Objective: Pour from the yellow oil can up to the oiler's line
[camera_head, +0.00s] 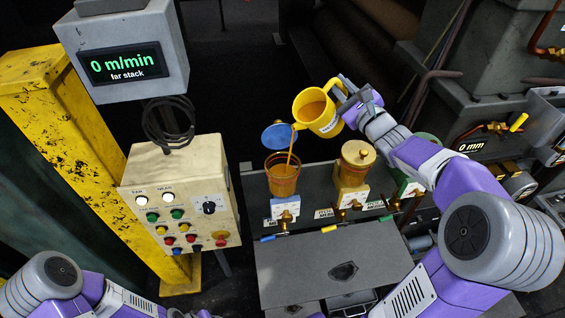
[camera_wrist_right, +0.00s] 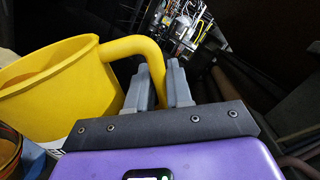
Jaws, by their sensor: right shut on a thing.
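The yellow oil can (camera_head: 325,122) is tilted to the left in the head view, with orange-brown oil inside. A thin stream of oil runs from its spout into the open oiler (camera_head: 283,184) with the blue lid (camera_head: 277,136) swung up. The oiler looks amber; its line and exact level are too small to make out. My right gripper (camera_head: 345,90) is shut on the can's handle. In the right wrist view the fingers (camera_wrist_right: 160,85) close around the yellow handle (camera_wrist_right: 135,48), with the can at left. My left arm shows at bottom left; its gripper is not visible.
A second amber oiler (camera_head: 353,165) with its lid on stands to the right, and a green-lidded one is partly behind my right arm. A button panel (camera_head: 183,203) and a display reading 0 m/min (camera_head: 124,63) stand at left. A grey box top (camera_head: 330,262) lies in front.

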